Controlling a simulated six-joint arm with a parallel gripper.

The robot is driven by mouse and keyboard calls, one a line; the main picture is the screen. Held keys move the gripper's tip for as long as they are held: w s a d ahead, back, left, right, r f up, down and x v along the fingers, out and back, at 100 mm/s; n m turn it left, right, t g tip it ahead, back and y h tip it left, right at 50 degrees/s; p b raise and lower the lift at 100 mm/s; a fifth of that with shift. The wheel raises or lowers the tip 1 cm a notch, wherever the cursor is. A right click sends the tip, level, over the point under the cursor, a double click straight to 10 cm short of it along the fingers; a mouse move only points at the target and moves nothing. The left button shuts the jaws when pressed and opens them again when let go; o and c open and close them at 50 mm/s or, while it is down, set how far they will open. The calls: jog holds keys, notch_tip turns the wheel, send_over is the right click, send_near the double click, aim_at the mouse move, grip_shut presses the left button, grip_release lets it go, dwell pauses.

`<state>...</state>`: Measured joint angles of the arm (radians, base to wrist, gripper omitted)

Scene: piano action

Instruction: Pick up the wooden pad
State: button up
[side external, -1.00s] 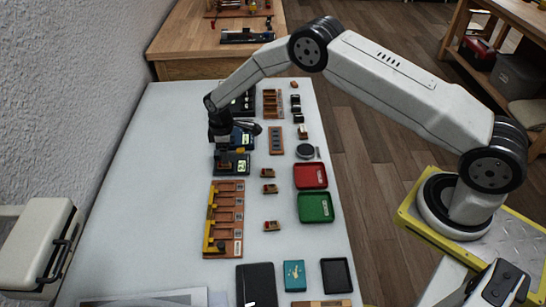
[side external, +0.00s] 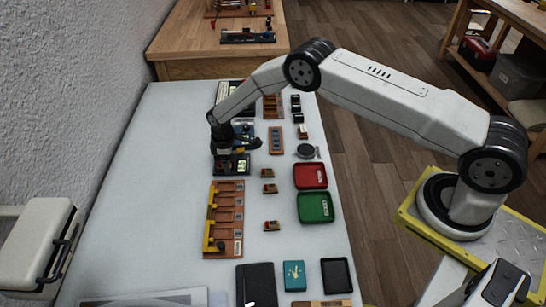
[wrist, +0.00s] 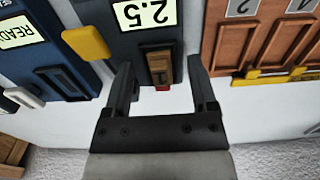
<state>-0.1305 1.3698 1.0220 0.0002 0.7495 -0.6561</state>
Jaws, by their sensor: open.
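A small wooden pad (wrist: 160,67) with a red edge stands in the dark slot of a blue-grey gauge (wrist: 122,43) that reads 2.5 in the wrist view. My gripper (wrist: 160,78) is open, with one finger on each side of the pad and a gap on both sides. In the side external view my gripper (side external: 226,160) is low over the gauge (side external: 238,163), and the pad there is hidden or too small to tell.
Similar small wooden pieces (side external: 269,188) lie in a column right of the gauge. A red tray (side external: 310,176) and a green tray (side external: 315,207) stand further right. A wooden rack (side external: 236,220) is close by. A second device with a READY display (wrist: 20,35) adjoins the gauge. The white table's left side is clear.

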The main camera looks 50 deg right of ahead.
grip_shut()
jog(key=shift+r, duration=0.1)
jog(key=shift+r, duration=0.7)
jog(key=s+d+r, duration=0.1)
jog(key=s+r, duration=1)
jog(key=s, duration=0.3)
jog(key=shift+d+r, duration=0.2)
jog(key=shift+d, duration=0.05)
dwell(0.4)
